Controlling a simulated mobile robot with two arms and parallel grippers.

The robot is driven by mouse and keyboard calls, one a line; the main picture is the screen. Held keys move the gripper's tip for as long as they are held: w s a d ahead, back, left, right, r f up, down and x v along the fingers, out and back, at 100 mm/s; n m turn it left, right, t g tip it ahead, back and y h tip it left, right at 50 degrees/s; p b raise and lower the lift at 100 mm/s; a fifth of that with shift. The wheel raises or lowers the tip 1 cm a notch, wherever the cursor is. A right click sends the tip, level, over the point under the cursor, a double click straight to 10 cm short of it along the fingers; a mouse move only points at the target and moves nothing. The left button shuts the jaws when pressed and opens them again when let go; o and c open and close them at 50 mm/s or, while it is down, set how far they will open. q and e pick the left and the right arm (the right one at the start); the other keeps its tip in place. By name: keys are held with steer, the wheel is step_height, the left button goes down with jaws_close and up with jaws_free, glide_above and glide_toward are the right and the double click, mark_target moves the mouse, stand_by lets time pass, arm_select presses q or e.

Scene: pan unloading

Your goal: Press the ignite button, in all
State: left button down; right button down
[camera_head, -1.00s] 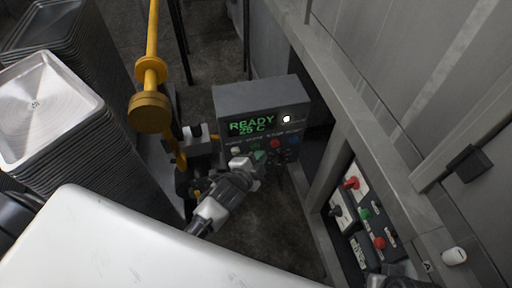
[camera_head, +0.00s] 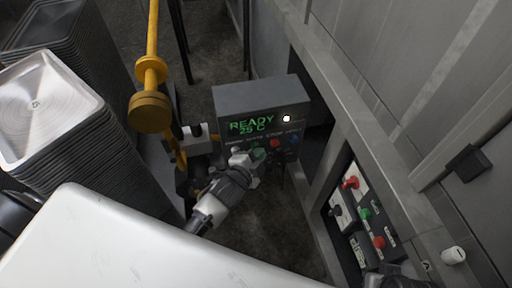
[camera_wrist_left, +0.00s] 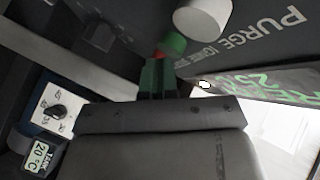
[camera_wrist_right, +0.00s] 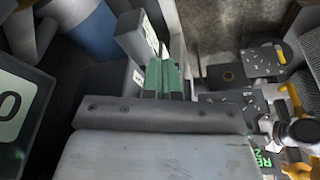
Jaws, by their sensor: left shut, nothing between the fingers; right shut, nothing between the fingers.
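The grey control box (camera_head: 262,88) stands in the middle of the head view. Its display (camera_head: 250,125) reads READY 25 C in green, and a small white lamp (camera_head: 286,118) is lit. Its red button (camera_head: 275,143) shows clearly. The left wrist view shows a green button (camera_wrist_left: 172,43) beside a white button (camera_wrist_left: 203,18) near the word PURGE. My left gripper (camera_head: 256,156) is shut and empty in front of the button row; its green fingertips (camera_wrist_left: 160,75) are just by the green button. Contact cannot be told. My right gripper (camera_wrist_right: 165,75) is shut and empty.
A second panel (camera_head: 350,212) with red and green knobs is set low in the cabinet at right. Stacked metal pans (camera_head: 60,130) stand at left. A yellow post (camera_head: 152,60) rises left of the box. My white body fills the bottom left.

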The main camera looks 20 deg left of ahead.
arm_select(q)
steer(key=shift+w+a, duration=0.15)
steer(key=shift+w, duration=0.05)
arm_select(e)
steer(key=shift+f, duration=0.3)
arm_select(q)
steer(key=shift+s, duration=0.1)
arm_select(e)
steer(key=shift+r, duration=0.1)
arm_select(q)
steer(key=shift+s+d+p, duration=0.35)
steer(key=shift+s+d, duration=0.2)
steer(key=shift+s, duration=0.15)
arm_select(e)
steer(key=x, duration=0.2)
steer(key=shift+f, duration=0.3)
